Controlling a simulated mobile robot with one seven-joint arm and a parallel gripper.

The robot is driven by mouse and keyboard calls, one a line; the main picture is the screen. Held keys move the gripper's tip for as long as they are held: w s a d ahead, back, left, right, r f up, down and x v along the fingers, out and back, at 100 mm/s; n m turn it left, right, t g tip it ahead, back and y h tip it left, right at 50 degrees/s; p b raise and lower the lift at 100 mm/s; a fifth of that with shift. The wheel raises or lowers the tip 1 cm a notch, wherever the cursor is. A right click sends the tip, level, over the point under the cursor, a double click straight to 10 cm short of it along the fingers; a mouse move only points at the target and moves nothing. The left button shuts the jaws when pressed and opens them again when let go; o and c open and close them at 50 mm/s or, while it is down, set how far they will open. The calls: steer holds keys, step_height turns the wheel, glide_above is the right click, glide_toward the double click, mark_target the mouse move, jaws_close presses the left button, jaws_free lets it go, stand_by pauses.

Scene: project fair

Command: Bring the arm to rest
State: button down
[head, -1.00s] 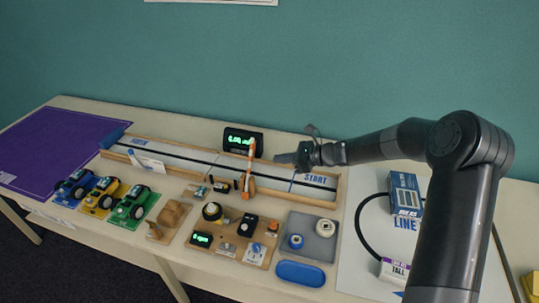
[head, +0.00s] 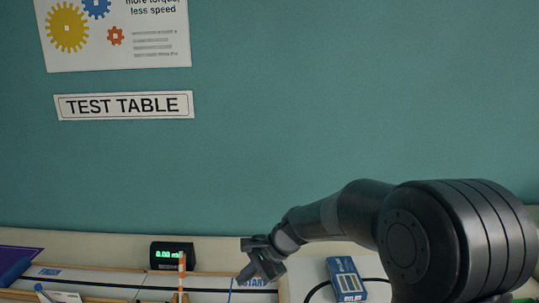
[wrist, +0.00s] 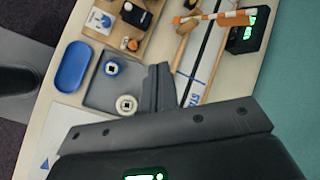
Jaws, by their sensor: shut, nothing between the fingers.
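My arm reaches in from the right in the head view, bent at a large dark joint. My gripper (head: 250,272) hangs over the START end of the test track (head: 108,284), pointing down and left. In the wrist view its fingers (wrist: 158,88) are together with nothing between them. They appear above the track and the grey tray (wrist: 98,95); I cannot tell the exact height.
A lit display (head: 172,256) and an orange-striped post (head: 182,275) stand by the track, left of my gripper. A blue box (head: 346,280) stands to the right. A blue oval tray (wrist: 72,66) and wooden boards with parts (wrist: 124,22) lie nearby.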

steer(key=s+d+r+n+t+h, duration=0.2)
steer(key=s+d+r+n+h, duration=0.2)
steer(key=s+d, duration=0.6)
steer(key=s+d+r+n+t+h, duration=0.3)
steer(key=s+d+r+n, duration=0.2)
steer(key=s+d, duration=0.6)
steer(key=shift+s+r+h, duration=0.4)
steer(key=shift+s+r, duration=0.1)
steer(key=shift+s, duration=0.6)
steer(key=shift+d, duration=0.1)
